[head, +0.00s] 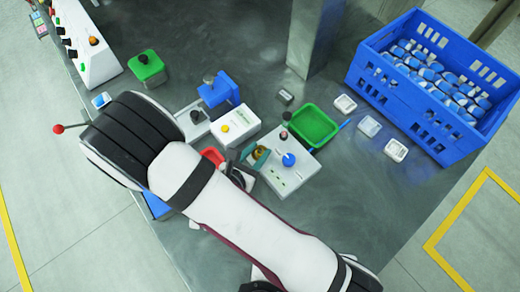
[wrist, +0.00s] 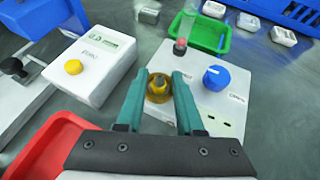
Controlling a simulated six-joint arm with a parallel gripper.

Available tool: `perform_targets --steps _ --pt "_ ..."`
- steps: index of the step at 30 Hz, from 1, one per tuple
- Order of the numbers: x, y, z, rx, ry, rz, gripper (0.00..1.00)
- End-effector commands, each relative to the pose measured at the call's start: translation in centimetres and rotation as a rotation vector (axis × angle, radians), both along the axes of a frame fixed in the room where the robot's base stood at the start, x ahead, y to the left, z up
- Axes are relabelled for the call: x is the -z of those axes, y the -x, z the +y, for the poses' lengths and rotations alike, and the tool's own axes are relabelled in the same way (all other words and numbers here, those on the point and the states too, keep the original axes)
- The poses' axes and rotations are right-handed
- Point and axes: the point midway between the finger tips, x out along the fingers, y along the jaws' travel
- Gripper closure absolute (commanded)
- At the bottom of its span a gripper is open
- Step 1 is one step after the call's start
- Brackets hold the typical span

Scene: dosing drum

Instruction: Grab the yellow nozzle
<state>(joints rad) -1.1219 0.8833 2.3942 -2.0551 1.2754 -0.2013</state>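The yellow nozzle (wrist: 158,87), a dark-yellow round piece with a raised centre, stands on a white panel box (wrist: 215,105) left of a blue knob (wrist: 216,78). In the head view the nozzle (head: 260,152) is small and partly covered by my gripper (head: 255,157). In the wrist view the two teal fingers of my gripper (wrist: 161,78) are apart, with the nozzle between their tips. I cannot tell whether either finger touches it.
A white box (wrist: 95,75) with a yellow button (wrist: 74,67) stands to the left. A red tray (wrist: 45,145) lies near my gripper. A green tray (head: 312,127) and a blue crate (head: 437,135) with several bottles stand beyond. A clear tube (wrist: 185,30) rises behind the nozzle.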

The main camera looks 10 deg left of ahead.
Motion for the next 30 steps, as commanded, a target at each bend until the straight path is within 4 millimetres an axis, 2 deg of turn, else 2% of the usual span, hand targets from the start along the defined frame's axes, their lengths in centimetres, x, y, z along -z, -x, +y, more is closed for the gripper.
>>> perform_targets --steps 1,5,6,17,20,27,30 --pt "0.0 0.0 0.0 0.000 0.000 0.000 0.75" --pt "0.0 0.0 0.0 0.000 0.000 0.000 0.98" --pt "0.0 0.0 0.0 0.000 0.000 0.000 1.00" --pt "-0.2 0.0 0.0 0.000 -0.001 0.000 1.00" --pt "-1.3 0.0 0.1 0.000 -0.003 -0.002 1.00" --pt "-7.2 0.0 0.1 0.000 -0.008 -0.004 1.00" --pt "-9.0 0.0 0.1 0.001 -0.005 -0.003 1.00"
